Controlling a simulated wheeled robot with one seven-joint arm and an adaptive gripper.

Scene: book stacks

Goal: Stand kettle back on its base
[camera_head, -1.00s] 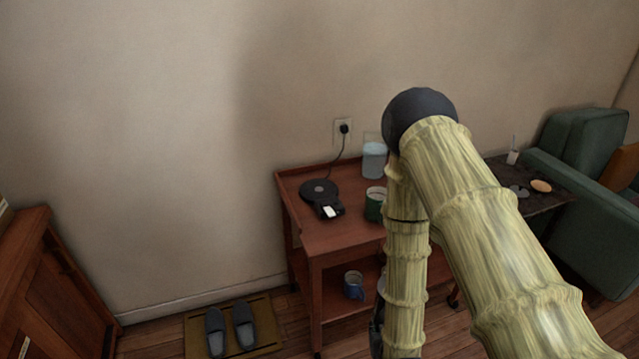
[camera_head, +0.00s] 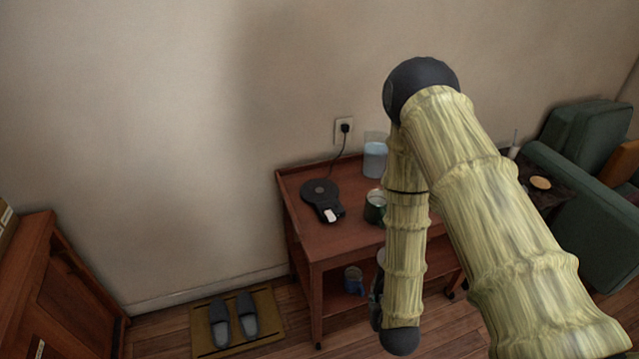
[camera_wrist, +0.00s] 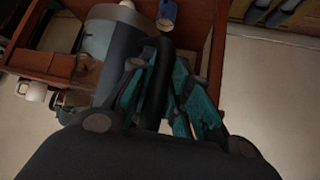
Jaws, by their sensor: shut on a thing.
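The kettle (camera_wrist: 115,62) is a grey, shiny vessel in the wrist view, with a dark handle (camera_wrist: 156,78). My gripper (camera_wrist: 162,92) has its teal fingers on both sides of the handle and is shut on it. In the head view my arm hides the gripper and most or all of the kettle. The kettle base (camera_head: 319,191) is a round black disc with a panel carrying a white patch, lying bare on the cart top. A cord runs from it to the wall socket.
The wooden cart (camera_head: 335,237) also carries a green mug (camera_head: 375,208) and a clear water container (camera_head: 375,160), near my arm. A blue mug (camera_head: 354,281) is on its lower shelf. Slippers (camera_head: 235,318) lie on a floor mat; a green armchair (camera_head: 590,150) stands right.

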